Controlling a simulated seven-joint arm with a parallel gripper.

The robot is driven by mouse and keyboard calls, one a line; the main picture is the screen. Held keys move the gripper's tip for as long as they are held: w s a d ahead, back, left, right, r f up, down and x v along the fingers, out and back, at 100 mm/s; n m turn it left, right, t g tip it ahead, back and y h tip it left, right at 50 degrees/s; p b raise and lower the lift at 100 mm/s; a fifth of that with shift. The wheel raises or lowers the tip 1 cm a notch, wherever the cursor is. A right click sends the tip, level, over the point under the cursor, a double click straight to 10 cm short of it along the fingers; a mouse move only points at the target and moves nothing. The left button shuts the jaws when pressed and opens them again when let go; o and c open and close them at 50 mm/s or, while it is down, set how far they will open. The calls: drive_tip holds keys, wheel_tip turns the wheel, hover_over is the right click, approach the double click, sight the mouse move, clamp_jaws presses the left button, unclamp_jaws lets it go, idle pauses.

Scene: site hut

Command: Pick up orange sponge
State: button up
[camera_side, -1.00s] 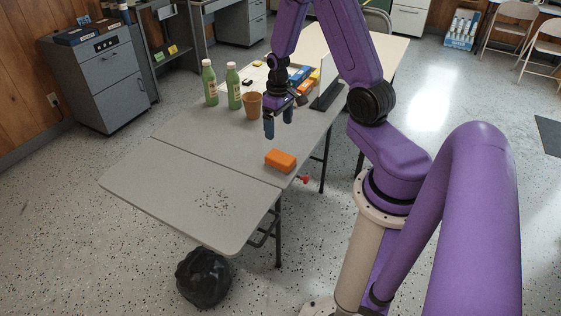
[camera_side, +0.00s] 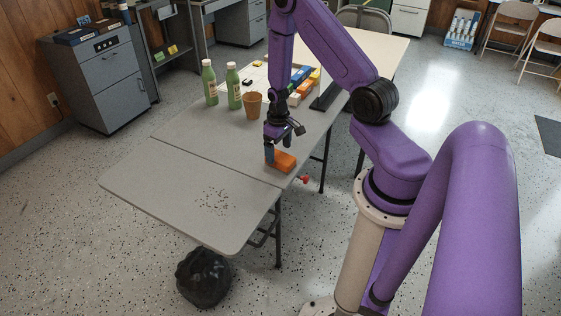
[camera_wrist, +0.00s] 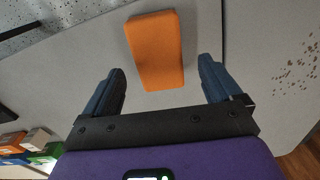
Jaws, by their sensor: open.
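The orange sponge (camera_side: 284,162) lies flat on the grey table near its right edge. My gripper (camera_side: 277,152) is low at the sponge in the side view, and its fingers hide part of the sponge's back side. In the wrist view the sponge (camera_wrist: 155,50) lies just ahead of the fingertips, roughly centred between them. My gripper (camera_wrist: 162,78) is open there, with a dark finger on each side and nothing held. I cannot tell whether a finger touches the sponge.
A brown cup (camera_side: 252,105) and two green bottles (camera_side: 210,82) stand behind my gripper. Coloured boxes (camera_side: 303,86) sit farther back on the table. Small dark crumbs (camera_side: 215,200) lie on the front table section, which is otherwise clear. A black bag (camera_side: 203,278) is on the floor.

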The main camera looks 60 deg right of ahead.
sight(279, 155)
drive_tip(key=shift+d+f, duration=0.1)
drive_tip(key=shift+f, duration=1.85)
drive_tip(key=c, duration=1)
drive_tip(key=shift+r, duration=0.1)
drive_tip(key=shift+r, duration=4.95)
